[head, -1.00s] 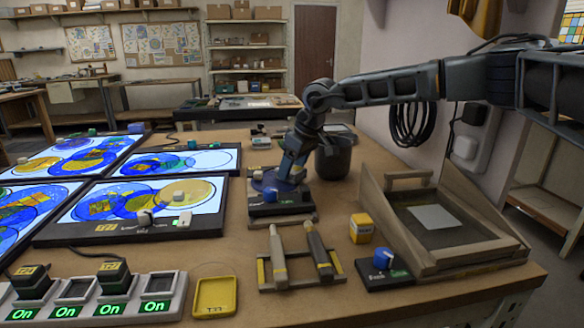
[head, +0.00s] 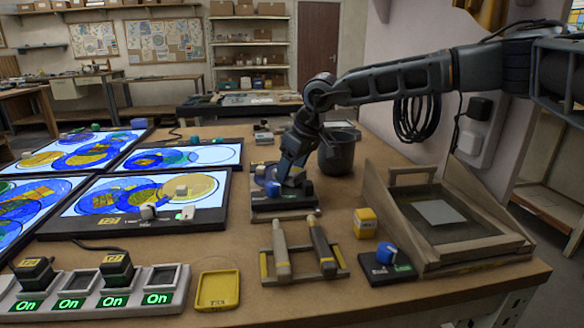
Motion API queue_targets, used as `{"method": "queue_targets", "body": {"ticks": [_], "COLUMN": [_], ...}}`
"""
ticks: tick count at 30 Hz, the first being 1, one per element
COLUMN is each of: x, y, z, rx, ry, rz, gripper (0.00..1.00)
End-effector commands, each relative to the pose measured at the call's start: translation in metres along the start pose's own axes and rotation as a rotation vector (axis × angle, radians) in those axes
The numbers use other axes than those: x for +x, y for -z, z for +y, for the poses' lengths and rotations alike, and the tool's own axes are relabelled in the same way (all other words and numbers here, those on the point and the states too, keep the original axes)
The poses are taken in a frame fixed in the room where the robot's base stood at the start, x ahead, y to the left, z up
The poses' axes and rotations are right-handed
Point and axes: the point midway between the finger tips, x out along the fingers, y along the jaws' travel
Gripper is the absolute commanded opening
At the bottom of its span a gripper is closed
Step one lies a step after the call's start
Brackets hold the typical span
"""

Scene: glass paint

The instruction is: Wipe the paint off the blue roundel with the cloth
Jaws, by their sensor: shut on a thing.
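My gripper (head: 280,184) is low over a dark stand (head: 284,203) in the middle of the bench, fingers pointing down. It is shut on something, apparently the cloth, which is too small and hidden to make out. Blue glass, apparently the blue roundel (head: 272,188), shows beside the fingertips on the stand. Most of it is hidden behind my gripper, so I cannot tell whether paint is on it or whether the held thing touches it.
A dark bucket (head: 337,152) stands close behind my wrist. A rack with two tools (head: 300,264), a yellow box (head: 365,223), a blue-knobbed unit (head: 386,262) and a wooden sloped frame (head: 470,255) lie nearer right. Lit panels (head: 130,226) fill the left; a yellow tray (head: 217,290) sits in front.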

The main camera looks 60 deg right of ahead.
Motion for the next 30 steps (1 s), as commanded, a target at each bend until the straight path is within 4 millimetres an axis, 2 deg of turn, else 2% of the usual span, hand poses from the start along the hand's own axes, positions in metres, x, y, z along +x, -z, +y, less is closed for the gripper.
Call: {"method": "queue_targets", "body": {"ticks": [18,30], "x": [-0.046,-0.046], "y": [0.019,0.019], "z": [0.0,0.0], "rx": [-0.001,-0.001], "ry": [0.0,0.0], "rz": [0.001,0.0], "gripper": [0.39,0.39]}}
